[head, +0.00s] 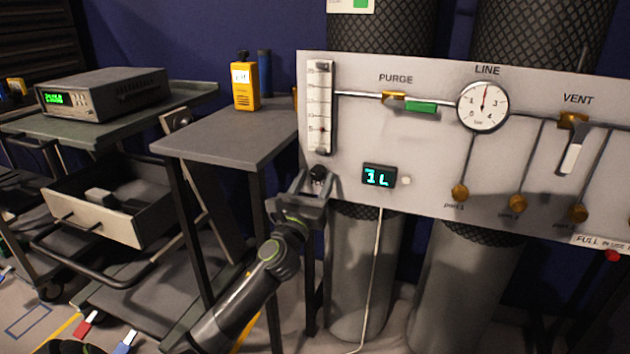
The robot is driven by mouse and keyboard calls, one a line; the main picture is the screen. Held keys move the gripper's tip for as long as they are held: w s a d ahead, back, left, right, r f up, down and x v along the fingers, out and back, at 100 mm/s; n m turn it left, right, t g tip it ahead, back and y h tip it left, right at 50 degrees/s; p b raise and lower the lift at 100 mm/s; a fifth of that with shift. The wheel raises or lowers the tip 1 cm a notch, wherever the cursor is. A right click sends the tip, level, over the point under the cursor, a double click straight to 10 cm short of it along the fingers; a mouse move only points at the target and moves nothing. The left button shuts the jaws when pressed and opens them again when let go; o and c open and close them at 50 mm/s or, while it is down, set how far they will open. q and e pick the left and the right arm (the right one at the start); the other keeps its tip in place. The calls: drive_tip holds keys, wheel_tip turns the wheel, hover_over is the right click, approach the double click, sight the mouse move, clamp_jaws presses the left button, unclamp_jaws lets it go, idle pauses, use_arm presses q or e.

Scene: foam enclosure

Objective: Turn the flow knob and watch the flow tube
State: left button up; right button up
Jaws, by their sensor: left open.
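The flow tube (319,100) is a clear upright tube with a scale at the left end of the grey panel (430,165). A small red mark shows low in it, near the 5. The black flow knob (318,173) sits just below the tube. My left gripper (316,186) is open, with its fingertips close to the knob's lower part. I cannot tell whether they touch it or stand to either side of it.
A small display (379,176) reading "1L" and a pale button are right of the knob. The LINE gauge (483,106), green PURGE handle (420,106) and white VENT lever (571,156) are farther right. A grey side table (215,140) with a yellow meter (245,84) stands left.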

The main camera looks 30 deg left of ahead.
use_arm(q)
drive_tip(key=shift+w+a+r, duration=0.1)
drive_tip(key=shift+w+r, duration=0.1)
drive_tip(key=shift+w, duration=0.2)
drive_tip(key=c, duration=1)
drive_tip(key=shift+o, duration=0.2)
drive_tip(key=shift+n, duration=0.5)
